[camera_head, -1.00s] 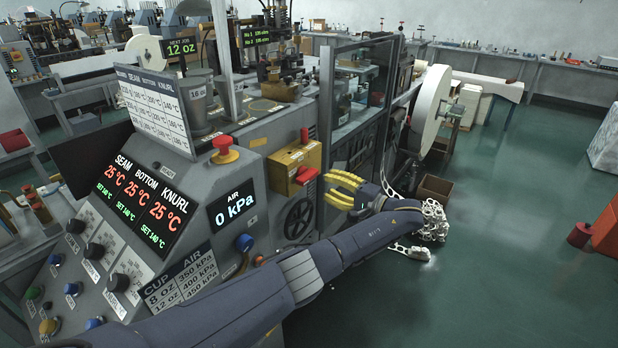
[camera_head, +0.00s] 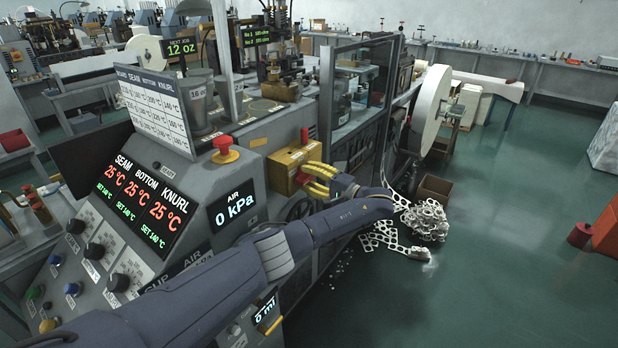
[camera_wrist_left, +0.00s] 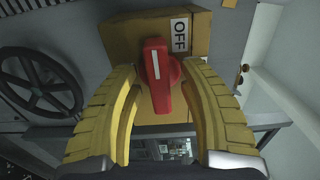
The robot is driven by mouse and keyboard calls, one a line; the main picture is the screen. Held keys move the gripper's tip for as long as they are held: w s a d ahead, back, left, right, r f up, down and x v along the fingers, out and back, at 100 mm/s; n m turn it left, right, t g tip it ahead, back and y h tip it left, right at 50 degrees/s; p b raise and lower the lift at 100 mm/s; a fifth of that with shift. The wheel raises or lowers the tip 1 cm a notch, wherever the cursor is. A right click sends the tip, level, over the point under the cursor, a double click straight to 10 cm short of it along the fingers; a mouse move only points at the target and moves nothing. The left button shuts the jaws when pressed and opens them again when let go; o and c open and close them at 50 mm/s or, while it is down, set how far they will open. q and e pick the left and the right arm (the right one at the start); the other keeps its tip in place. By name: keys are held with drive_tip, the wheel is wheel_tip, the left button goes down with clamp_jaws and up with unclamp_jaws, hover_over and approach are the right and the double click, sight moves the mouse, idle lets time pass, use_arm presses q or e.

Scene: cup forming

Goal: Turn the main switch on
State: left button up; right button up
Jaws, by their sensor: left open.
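The main switch is a yellow box (camera_head: 285,165) on the side of the machine, with a red handle that shows clearly in the left wrist view (camera_wrist_left: 158,75). A white line marks the handle, and an OFF label (camera_wrist_left: 180,35) sits beside its upper end. My left gripper (camera_head: 314,181) is at the front of the box. In the left wrist view its yellow fingers (camera_wrist_left: 158,115) are open on either side of the red handle, with gaps visible. In the head view the fingers mostly hide the handle. My right gripper is not in view.
A black handwheel (camera_wrist_left: 40,82) is beside the switch box. A red mushroom button (camera_head: 225,150) stands on the control panel. The air display (camera_head: 232,204) reads 0 kPa. Scrap pieces (camera_head: 425,222) lie on the floor near a cardboard box (camera_head: 434,188).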

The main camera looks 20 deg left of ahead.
use_arm(q)
drive_tip(key=shift+c, duration=0.2)
clamp_jaws()
drive_tip(key=shift+m, duration=0.3)
drive_tip(key=m, duration=0.3)
drive_tip(key=shift+m, duration=0.4)
drive_tip(key=m, duration=0.8)
drive_tip(key=shift+m, duration=2.7)
